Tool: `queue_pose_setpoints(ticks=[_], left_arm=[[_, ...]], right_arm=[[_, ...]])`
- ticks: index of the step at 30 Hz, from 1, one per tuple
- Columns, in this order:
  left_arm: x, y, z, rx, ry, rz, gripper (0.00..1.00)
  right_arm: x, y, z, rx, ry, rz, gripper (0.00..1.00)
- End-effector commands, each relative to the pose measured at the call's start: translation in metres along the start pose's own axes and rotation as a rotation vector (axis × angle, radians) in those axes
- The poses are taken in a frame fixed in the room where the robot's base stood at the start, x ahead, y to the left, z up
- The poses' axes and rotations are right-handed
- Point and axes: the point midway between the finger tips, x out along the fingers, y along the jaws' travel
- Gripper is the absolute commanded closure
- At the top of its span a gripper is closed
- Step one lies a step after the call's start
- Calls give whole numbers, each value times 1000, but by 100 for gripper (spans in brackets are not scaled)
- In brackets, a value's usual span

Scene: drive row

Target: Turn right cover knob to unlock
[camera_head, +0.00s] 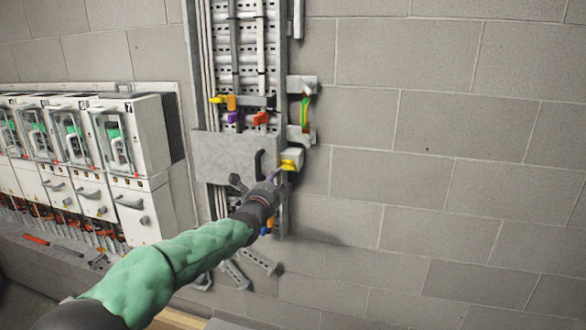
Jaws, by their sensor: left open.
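A grey metal cover (222,154) sits across the upright cable panel on the wall, with a black handle (259,164) near its right end. At its right edge is a small pale block with a yellow knob-like part (289,165). I cannot tell for sure whether this is the right cover knob, nor how it is turned. My left gripper (256,183) is open, at the lower right of the cover, just below the handle and to the lower left of the yellow part. Contact cannot be made out. The gripper and its wrist hide the panel behind them. My right gripper is out of view.
Coloured connectors (237,110) and a green-yellow cable (305,114) are above the cover. White drive cabinets (130,150) with handles stand on the left. Perforated brackets (258,262) stick out below. The block wall (440,130) on the right is bare.

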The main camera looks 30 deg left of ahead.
Motion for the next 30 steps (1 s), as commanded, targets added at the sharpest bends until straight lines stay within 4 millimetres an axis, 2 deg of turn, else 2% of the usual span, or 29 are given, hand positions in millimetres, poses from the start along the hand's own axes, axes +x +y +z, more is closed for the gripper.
queue_pose_setpoints(ticks=[6, 15, 21, 30], left_arm=[[32, 0, 0, 0, 1, 2, 55], [70, 0, 0, -2, 0, 1, 55], [84, 0, 0, -1, 0, 1, 55], [88, 0, 0, -1, 0, 0, 55]], right_arm=[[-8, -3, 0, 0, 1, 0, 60], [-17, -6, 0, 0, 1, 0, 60], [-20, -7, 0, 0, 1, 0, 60], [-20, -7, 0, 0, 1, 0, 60]])
